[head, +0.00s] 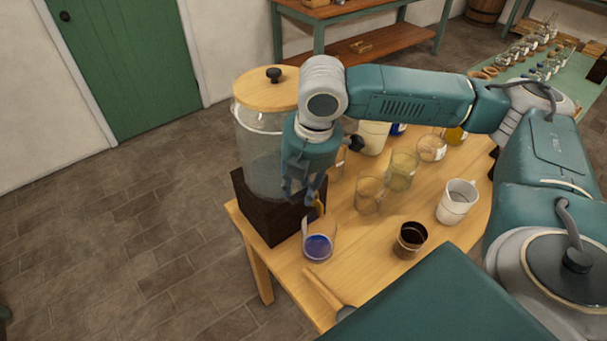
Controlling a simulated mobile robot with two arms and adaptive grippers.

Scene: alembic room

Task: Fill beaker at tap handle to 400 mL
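A large glass dispenser jar (258,150) with a wooden lid stands on a dark wooden block (265,216) at the table's left corner. A small brass-coloured tap handle (319,206) shows at its front right, partly hidden by my gripper. A clear beaker (319,245) with blue liquid in the bottom stands on the table just below the tap, in front of the block. Its level marks are too small to read. My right gripper (304,194) points down at the tap, above the beaker; whether its fingers are shut on the handle is unclear. My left gripper is not in view.
A bench with bottles (530,62) stands far right. Floor at left is clear.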

